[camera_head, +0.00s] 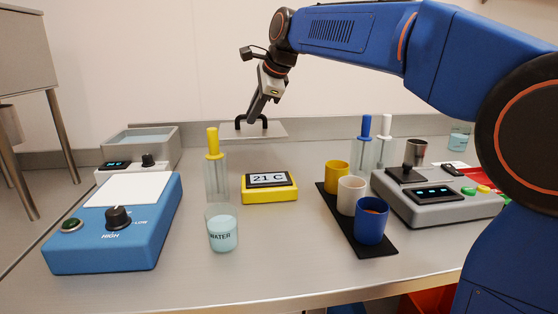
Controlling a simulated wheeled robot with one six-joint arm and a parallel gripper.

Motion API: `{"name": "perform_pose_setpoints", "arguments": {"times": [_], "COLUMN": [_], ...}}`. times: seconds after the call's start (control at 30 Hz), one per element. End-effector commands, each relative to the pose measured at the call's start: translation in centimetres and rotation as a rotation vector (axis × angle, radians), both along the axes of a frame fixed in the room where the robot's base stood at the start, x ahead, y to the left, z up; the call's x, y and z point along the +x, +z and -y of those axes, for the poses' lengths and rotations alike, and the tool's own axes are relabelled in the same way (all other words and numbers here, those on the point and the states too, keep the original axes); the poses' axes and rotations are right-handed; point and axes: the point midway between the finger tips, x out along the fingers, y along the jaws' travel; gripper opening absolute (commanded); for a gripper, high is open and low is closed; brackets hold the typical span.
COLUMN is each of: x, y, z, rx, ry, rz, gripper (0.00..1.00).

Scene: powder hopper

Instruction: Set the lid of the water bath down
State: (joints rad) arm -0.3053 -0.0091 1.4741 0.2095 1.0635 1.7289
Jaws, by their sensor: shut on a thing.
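The lid (272,131) is a flat grey plate with a black arched handle (240,122). It is in the air above the back of the bench. My gripper (252,117) is shut on the lid's handle from above. The lid looks about level. The water bath (160,140) is a grey open-topped basin with water in it, at the back left. It has a front panel with a small display and a black knob. The lid is to the right of the bath and apart from it. The exact contact of the fingertips is too small to see.
A yellow-topped tube in a holder (216,178), a WATER beaker (223,234) and a yellow "21 C" thermometer (270,195) stand mid-bench. A blue hotplate (100,245) is front left. Cups on a black mat (340,222) and a grey device (430,205) are right. Bench space behind the thermometer looks clear.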

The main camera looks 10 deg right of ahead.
Motion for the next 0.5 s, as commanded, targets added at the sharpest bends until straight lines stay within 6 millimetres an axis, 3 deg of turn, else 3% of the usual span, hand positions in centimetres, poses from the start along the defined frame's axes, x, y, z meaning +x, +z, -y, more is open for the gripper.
{"name": "perform_pose_setpoints", "arguments": {"times": [0.3,0.5], "x": [-0.2,-0.2], "y": [-4.6,-5.9], "z": [-0.1,-0.1], "rx": [0.0,0.001], "ry": [0.003,0.003], "rz": [-0.001,0.0], "gripper": [0.0,0.0]}}
